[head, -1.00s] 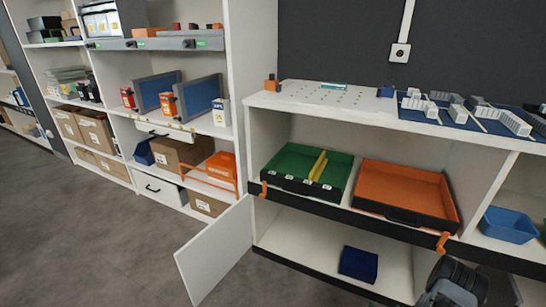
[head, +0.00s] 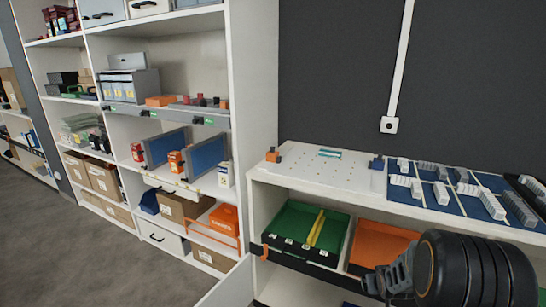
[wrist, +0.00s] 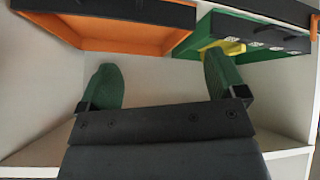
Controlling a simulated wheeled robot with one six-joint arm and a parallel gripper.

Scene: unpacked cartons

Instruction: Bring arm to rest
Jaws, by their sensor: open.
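My gripper (wrist: 160,88) shows in the wrist view with its two green fingers spread wide apart and nothing between them. It is in front of the cabinet's white interior, near the orange tray (wrist: 120,28) and the green tray (wrist: 255,45). In the head view, my arm's dark wrist part is at the lower right, in front of the orange tray (head: 383,243). The green tray with a yellow divider (head: 305,228) is left of the orange one.
A white cabinet top (head: 330,175) carries a pegboard with small parts and a blue board (head: 450,195) with grey blocks. An open white cabinet door (head: 228,287) juts out at the bottom. Tall shelves (head: 255,110) stand at left. The grey floor (head: 60,250) at left is clear.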

